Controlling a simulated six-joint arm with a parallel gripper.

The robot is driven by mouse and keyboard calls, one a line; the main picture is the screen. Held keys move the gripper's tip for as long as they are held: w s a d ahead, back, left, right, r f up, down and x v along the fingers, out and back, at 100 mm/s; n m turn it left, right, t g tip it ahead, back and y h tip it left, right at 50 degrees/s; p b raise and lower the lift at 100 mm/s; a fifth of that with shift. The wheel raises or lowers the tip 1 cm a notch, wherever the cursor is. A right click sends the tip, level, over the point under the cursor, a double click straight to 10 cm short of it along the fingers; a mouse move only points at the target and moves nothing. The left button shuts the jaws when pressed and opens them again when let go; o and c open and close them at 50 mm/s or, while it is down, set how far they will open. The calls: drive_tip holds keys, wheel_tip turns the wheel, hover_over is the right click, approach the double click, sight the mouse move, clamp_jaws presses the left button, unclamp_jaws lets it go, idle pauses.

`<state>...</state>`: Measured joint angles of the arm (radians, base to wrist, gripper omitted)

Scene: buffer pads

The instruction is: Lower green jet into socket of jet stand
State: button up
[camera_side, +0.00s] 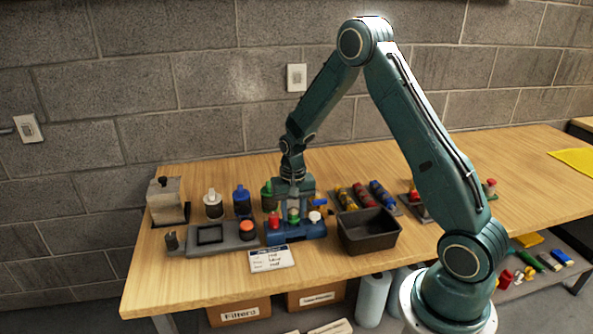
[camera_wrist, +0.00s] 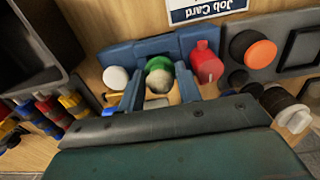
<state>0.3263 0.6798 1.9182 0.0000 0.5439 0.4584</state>
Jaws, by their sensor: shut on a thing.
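The blue jet stand (camera_side: 312,232) stands near the middle of the bench; its blue body also shows in the wrist view (camera_wrist: 122,55). My gripper (camera_side: 294,208) is over the stand, pointing down. In the wrist view its two fingers (camera_wrist: 160,92) are shut on the green jet (camera_wrist: 159,66), one on each side. The green jet also shows low at the stand in the side view (camera_side: 294,217). The red jet (camera_wrist: 207,65) and the white jet (camera_wrist: 116,77) are at the stand on either side of it. The socket is hidden, so I cannot tell how deep the green jet sits.
A job card (camera_side: 272,259) lies in front of the stand. A dark empty bin (camera_side: 369,243) stands to the right. A grey fixture with an orange button (camera_side: 247,229) is close on the left. White-topped (camera_side: 213,204) and blue (camera_side: 242,200) containers stand behind.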

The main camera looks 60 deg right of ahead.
sight(294, 209)
drive_tip(key=shift+f, duration=0.8)
idle(0.6)
drive_tip(key=o, duration=1.1)
drive_tip(key=shift+c, duration=0.2)
drive_tip(key=shift+w+a, duration=0.1)
drive_tip(key=shift+r, duration=0.1)
drive_tip(key=shift+w+r, duration=0.1)
drive_tip(key=shift+r, duration=0.7)
wheel_tip(294, 209, up, 12)
drive_tip(key=shift+s, duration=0.25)
